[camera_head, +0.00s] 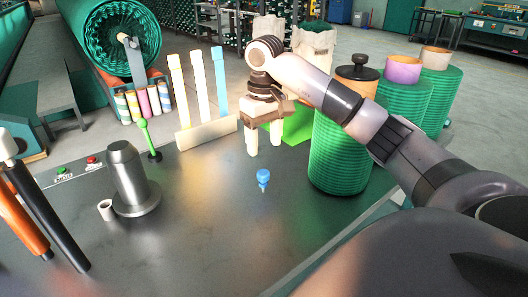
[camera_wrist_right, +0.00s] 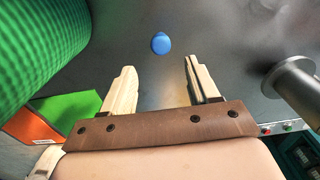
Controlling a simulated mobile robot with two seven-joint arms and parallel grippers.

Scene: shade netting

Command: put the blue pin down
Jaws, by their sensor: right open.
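The blue pin (camera_head: 263,178) stands on the dark metal table (camera_head: 210,245), with its round blue head up and a small pale tip below. My right gripper (camera_head: 265,146) is above the table, just behind the pin in the head view, with its two pale fingers apart and nothing between them. In the right wrist view the pin's blue head (camera_wrist_right: 161,43) shows beyond the open fingertips (camera_wrist_right: 158,66), clear of both. My left gripper is not in view.
A green netting roll (camera_head: 340,160) stands right of my right gripper. A grey metal cylinder on a flange (camera_head: 128,180), a small white cup (camera_head: 106,210) and a green pin (camera_head: 148,138) stand to the left. A block with upright strips (camera_head: 208,132) is behind. The front middle table is clear.

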